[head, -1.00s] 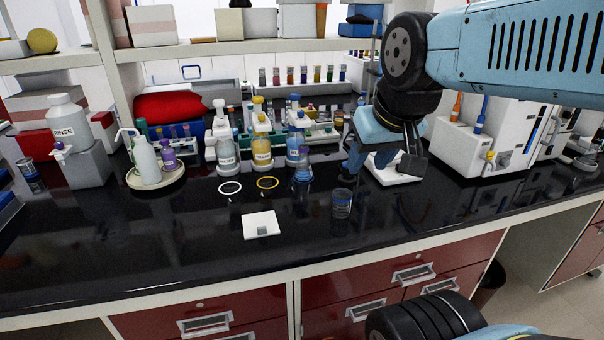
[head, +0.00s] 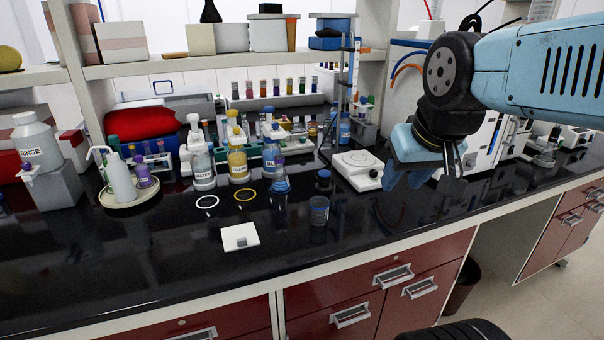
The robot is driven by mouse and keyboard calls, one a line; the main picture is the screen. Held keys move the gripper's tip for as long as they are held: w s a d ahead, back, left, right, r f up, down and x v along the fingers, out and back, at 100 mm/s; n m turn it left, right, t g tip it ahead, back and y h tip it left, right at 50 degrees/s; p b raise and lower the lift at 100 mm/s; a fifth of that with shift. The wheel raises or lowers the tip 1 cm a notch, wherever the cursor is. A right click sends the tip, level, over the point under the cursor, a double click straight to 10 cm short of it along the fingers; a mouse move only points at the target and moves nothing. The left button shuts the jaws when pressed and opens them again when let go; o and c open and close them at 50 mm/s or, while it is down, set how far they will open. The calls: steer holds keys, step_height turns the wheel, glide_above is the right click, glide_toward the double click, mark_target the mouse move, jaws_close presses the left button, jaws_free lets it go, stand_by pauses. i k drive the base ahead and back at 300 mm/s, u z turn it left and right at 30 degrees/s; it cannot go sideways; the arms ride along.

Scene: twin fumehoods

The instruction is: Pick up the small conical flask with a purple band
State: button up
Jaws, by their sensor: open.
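A small conical flask (head: 280,181) stands on the black bench in front of the reagent bottles, with blue low on it and a purplish tint near its neck. It is too small to be sure of a purple band. A small purple bottle (head: 143,173) with a white label stands beside the wash bottle and is another purple-marked vessel. My gripper (head: 438,168) is open and empty, hanging over the right part of the bench, well right of the flask and apart from it. Its fingers are partly hidden by its own body.
A white stirrer plate (head: 357,168) stands between the flask and my gripper. A clear beaker (head: 319,212) and a dark-capped jar (head: 323,180) stand nearer the flask. Yellow (head: 245,195) and white rings (head: 207,202) and a white square (head: 240,237) lie in front. The front-left bench is clear.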

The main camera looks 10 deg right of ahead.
mark_target(281, 183)
steer(key=u, duration=0.7)
steer(key=i, duration=0.1)
steer(key=z, duration=2.45)
steer(key=k, duration=1.55)
steer(key=u, duration=1.4)
steer(key=i, duration=1)
